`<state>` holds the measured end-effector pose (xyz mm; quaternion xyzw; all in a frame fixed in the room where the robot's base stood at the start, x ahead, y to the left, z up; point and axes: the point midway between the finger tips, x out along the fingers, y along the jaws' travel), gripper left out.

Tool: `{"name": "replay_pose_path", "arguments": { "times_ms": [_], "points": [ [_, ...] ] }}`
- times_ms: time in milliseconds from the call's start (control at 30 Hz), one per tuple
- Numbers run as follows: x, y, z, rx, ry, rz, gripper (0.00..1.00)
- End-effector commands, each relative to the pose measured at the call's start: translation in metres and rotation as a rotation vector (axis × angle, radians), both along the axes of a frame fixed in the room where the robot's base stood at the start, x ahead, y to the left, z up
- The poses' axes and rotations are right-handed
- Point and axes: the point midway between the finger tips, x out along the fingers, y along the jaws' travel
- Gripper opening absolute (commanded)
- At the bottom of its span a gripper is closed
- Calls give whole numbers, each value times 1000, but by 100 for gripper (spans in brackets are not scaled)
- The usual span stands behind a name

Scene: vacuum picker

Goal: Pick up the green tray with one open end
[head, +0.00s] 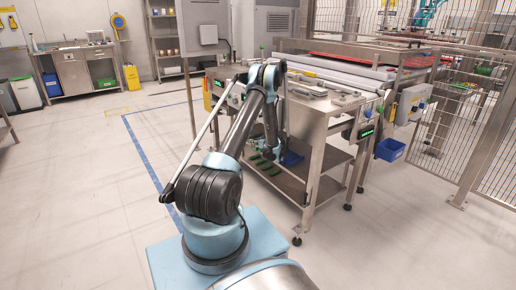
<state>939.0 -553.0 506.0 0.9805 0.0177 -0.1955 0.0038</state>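Several small green pieces (264,166) lie on the middle shelf of the steel cart (318,127), partly hidden by my arm. One of them may be the green tray with one open end, but they are too small for me to make out an open end. My arm rises over the cart's left side and bends down to its shelf. My gripper (270,152) is low at that shelf, close to the green pieces. Its fingers are too small and dark to tell whether they touch anything.
Tools lie on the cart top. Another blue bin (390,149) hangs at the right, near the mesh fence (490,150). The floor at left is clear.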

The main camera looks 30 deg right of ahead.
Motion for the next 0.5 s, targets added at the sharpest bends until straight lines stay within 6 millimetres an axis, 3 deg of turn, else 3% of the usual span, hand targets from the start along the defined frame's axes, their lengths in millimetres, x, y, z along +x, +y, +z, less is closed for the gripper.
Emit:
{"name": "replay_pose_path", "arguments": {
  "times_ms": [300,500],
  "points": [
    [37,-4,-17,1,0,2,38],
    [43,-4,-19,0,0,1,38]
  ]
}}
